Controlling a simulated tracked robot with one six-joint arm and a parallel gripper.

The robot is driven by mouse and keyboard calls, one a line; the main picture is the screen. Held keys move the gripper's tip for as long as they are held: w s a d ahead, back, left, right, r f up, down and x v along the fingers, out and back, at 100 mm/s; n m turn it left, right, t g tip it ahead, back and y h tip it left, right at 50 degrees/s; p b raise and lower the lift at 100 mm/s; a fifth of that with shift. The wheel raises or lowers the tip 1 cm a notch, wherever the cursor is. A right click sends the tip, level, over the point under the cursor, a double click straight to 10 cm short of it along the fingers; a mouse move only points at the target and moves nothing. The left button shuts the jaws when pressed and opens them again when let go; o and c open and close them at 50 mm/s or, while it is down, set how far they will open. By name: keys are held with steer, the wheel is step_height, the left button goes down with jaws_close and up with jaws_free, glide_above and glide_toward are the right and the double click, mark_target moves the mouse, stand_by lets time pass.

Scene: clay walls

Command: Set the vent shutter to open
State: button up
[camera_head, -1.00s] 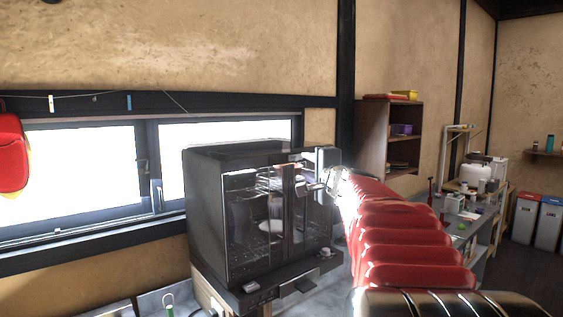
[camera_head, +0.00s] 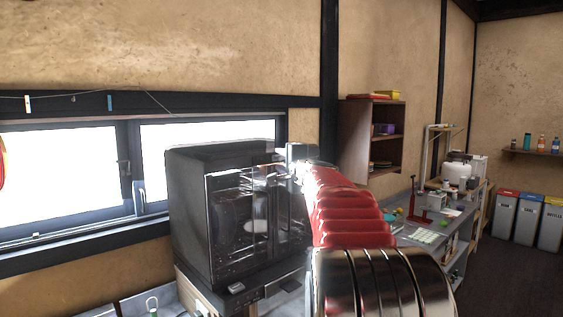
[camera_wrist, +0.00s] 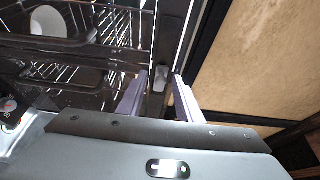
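A black oven-like appliance (camera_head: 205,215) with a glass front stands on the counter below the window in the head view. My gripper (camera_head: 284,172) is at the upper right of its front, at the end of my red-sleeved arm. In the wrist view my gripper (camera_wrist: 160,80) has two pale fingers spread apart, so it is open. A small grey rounded piece (camera_wrist: 173,57) on a dark strip lies just beyond the gap between the fingertips. It may be the vent shutter's handle, but I cannot tell, nor whether a finger touches it. Wire racks (camera_wrist: 105,25) and a white bowl (camera_wrist: 55,18) show inside.
A window (camera_head: 60,175) is behind the appliance at left. A shelf (camera_head: 372,140) hangs on the clay wall (camera_head: 300,55) to the right. A grey bench (camera_head: 425,235) with several items and several bins (camera_head: 528,215) stand further right. Dark floor is open between them.

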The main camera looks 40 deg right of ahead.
jaws_close()
stand_by(0.3)
stand_by(0.3)
